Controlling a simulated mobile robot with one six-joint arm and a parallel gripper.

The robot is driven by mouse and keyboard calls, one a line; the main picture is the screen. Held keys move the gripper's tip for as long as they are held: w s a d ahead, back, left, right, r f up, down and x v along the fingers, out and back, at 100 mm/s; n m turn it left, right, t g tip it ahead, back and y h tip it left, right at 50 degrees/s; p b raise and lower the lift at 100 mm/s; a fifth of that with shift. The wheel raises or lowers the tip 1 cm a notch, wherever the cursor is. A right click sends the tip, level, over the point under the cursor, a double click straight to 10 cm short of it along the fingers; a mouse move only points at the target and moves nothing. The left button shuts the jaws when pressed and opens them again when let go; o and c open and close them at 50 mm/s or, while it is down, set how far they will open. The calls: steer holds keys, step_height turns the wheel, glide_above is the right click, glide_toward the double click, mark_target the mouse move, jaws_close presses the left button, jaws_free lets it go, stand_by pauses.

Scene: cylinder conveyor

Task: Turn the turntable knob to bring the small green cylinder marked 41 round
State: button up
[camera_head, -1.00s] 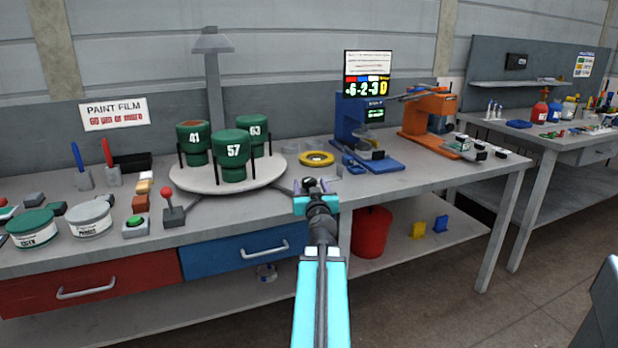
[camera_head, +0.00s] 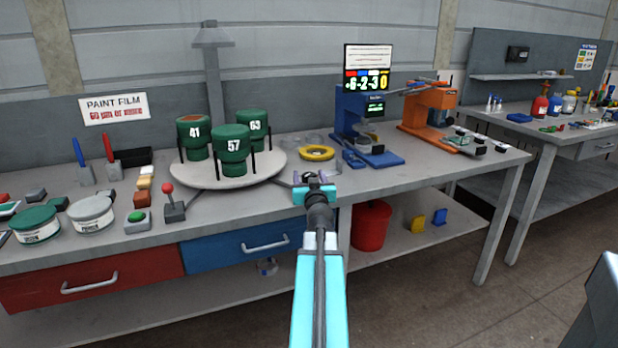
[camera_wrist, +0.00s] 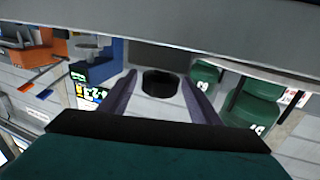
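The round grey turntable (camera_head: 215,181) stands on the bench, left of centre. The green cylinder marked 41 (camera_head: 194,146) is at its back left, upright, with a brownish top. The green cylinders marked 57 (camera_head: 233,168) and 63 (camera_head: 250,120) stand in front and at the back right. My gripper (camera_head: 313,178) is at the bench's front edge, right of the turntable, near the end of a dark bar (camera_head: 284,185) from it. In the wrist view its fingers (camera_wrist: 159,88) are apart, with a dark round thing (camera_wrist: 160,83) beyond; I cannot tell whether this is the knob.
A red-topped lever (camera_head: 173,208) and a green button (camera_head: 137,216) stand left of my gripper. A yellow ring (camera_head: 317,153) lies behind it. Blue (camera_head: 358,135) and orange (camera_head: 428,118) devices stand right. Two paint tins (camera_head: 90,213) are far left.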

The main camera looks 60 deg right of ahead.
steer(key=c, duration=0.9)
steer(key=b, duration=0.3)
steer(key=n+t+y+b, duration=0.1)
steer(key=b, duration=0.2)
steer(key=shift+f+t+b, duration=0.25)
steer(key=shift+t+b, duration=0.05)
steer(key=shift+b, duration=0.1)
steer(key=n+t+y+b, duration=0.1)
steer(key=n+y+b, duration=0.1)
steer(key=b, duration=0.3)
steer(key=n+t+y+b, duration=0.2)
steer(key=y+b, duration=0.1)
steer(key=b, duration=0.3)
steer(key=shift+d+r, duration=0.1)
steer(key=shift+d, duration=0.05)
steer(key=n+t+y+b, duration=0.1)
steer(key=n+y+b, duration=0.1)
steer(key=y, duration=0.1)
steer(key=shift+b, duration=0.4)
steer(key=shift+r+n+t+y+b, duration=0.1)
steer(key=shift+n+t+y+b, duration=0.45)
steer(key=shift+y, duration=0.55)
steer(key=shift+n+y+b, duration=0.35)
steer(key=shift+n+y, duration=0.9)
steer(key=shift+y, duration=0.45)
steer(key=shift+n+y, duration=0.4)
steer(key=shift+y, duration=0.2)
steer(key=shift+n+y, duration=0.3)
steer(key=shift+y, duration=0.2)
